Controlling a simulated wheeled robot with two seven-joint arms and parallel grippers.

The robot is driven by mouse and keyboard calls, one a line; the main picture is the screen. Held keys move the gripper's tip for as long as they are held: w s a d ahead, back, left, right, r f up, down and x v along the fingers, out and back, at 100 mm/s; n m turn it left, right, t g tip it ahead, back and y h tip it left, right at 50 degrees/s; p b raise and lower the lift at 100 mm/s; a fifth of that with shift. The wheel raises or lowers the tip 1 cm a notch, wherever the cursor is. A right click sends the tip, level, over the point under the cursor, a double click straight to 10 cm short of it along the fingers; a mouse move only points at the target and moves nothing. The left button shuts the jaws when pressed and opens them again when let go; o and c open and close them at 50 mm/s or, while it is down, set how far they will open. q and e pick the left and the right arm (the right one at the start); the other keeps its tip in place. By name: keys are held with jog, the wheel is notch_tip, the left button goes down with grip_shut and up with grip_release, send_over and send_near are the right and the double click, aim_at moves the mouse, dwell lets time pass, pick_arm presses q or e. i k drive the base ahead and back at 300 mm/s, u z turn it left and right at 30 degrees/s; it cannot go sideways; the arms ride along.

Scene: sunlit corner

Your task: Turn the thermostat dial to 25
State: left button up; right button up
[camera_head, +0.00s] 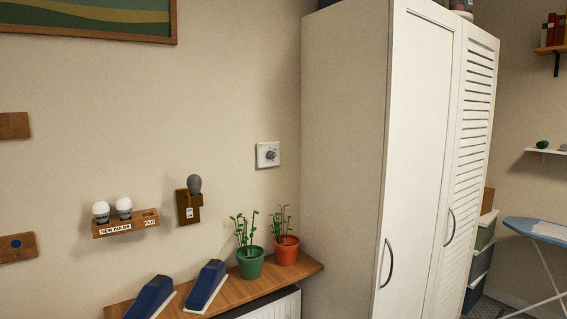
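The thermostat is a small white square plate (262,160) on the beige wall, just left of the tall white cabinet. Its round grey dial (271,154) sticks out from the plate. The marks and numbers around the dial are too small to read, so its setting cannot be told. Nothing touches the dial. Neither of my grippers shows in the head view.
A wooden shelf (310,265) below holds a green pot (250,264), an orange pot (287,252) and two blue wedge-shaped objects (207,286). A bulb holder (125,226) and lamp socket (189,206) hang left. The white cabinet (345,150) stands close right. Wall around the thermostat is clear.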

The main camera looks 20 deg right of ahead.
aim_at(271, 155)
jog(key=z, duration=0.9)
jog(key=i, duration=1.1)
jog(key=u, duration=0.8)
jog(key=i, duration=0.55)
jog(key=u, duration=0.55)
